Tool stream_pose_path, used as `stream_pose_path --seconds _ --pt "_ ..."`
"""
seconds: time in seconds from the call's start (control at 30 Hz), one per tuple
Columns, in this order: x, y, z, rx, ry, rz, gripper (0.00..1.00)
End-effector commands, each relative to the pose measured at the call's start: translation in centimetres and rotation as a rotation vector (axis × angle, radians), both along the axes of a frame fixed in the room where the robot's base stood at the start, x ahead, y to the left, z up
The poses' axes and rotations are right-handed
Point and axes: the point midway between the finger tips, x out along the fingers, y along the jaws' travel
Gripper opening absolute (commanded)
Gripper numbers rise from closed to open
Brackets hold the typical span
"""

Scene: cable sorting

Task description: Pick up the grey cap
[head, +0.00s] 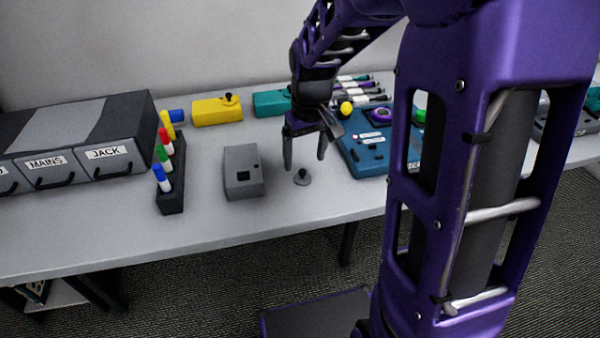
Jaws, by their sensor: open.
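The grey cap (302,179) is a small round disc with a dark knob on top. It lies on the table just right of a grey box (243,172). My gripper (304,162) hangs above and around the cap, fingers pointing down. Its two dark fingers are apart, with nothing between them. In this view the fingertips end a little above the cap, and I cannot tell the exact height gap.
A marker rack (171,200) and labelled drawers (75,165) stand on the left. A blue panel (362,150) is close right of my gripper. Yellow (215,112) and teal (268,104) boxes stand behind. The table (290,215) is clear in front of the cap.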

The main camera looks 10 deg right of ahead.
Motion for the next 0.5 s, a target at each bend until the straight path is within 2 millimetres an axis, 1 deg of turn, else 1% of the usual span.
stream_pose_path --seconds 0.2,0.3,0.4,0.5 --pt "0.4 0.2 -3.1 0.000 0.003 0.001 0.84" --pt "0.6 0.2 -4.4 0.001 0.001 0.000 0.84" --pt "0.7 0.2 -5.0 0.001 0.001 0.000 0.84" --pt "0.7 0.2 -5.1 0.000 0.000 0.000 0.84"
